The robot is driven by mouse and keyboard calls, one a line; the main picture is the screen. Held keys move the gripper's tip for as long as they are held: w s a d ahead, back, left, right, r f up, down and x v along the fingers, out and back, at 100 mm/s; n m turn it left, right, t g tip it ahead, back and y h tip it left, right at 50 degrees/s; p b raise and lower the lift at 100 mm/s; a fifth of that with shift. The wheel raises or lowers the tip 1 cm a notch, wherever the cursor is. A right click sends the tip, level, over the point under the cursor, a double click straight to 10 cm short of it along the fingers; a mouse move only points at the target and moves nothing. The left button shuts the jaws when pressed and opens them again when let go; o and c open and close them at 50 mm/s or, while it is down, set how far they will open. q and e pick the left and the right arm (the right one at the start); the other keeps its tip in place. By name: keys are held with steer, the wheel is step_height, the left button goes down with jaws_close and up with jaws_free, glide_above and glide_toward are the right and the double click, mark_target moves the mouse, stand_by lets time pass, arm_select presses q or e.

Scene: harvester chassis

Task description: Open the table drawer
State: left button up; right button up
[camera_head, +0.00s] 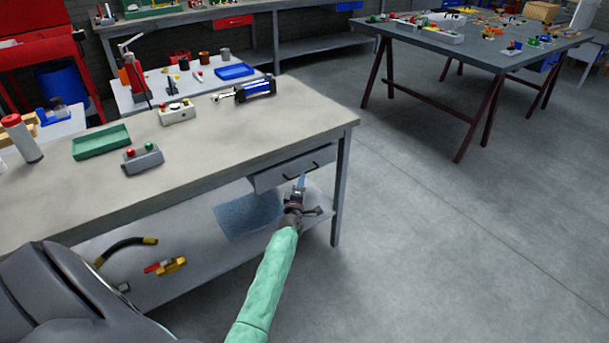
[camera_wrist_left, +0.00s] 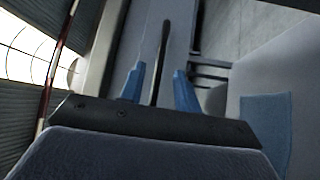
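The grey drawer (camera_head: 268,181) sits under the right end of the workbench top and looks shut. Its dark bar handle (camera_head: 315,165) is on the front face. My left gripper (camera_head: 301,182) is just in front of the drawer, close to the handle. In the left wrist view the two blue fingers (camera_wrist_left: 159,88) are apart, one on each side of the dark handle (camera_wrist_left: 165,38), with visible gaps. The drawer front (camera_wrist_left: 182,30) fills the upper middle there. My right gripper is not in view.
The workbench (camera_head: 225,130) carries a green tray (camera_head: 101,141), button boxes and a blue cylinder tool. Its lower shelf (camera_head: 190,272) holds a blue mat (camera_head: 247,214) and a hose (camera_head: 122,246). Another table (camera_head: 470,50) stands back right. Floor on the right is clear.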

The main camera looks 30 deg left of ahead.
arm_select(q)
steer(key=shift+x, duration=2.85)
jaws_close()
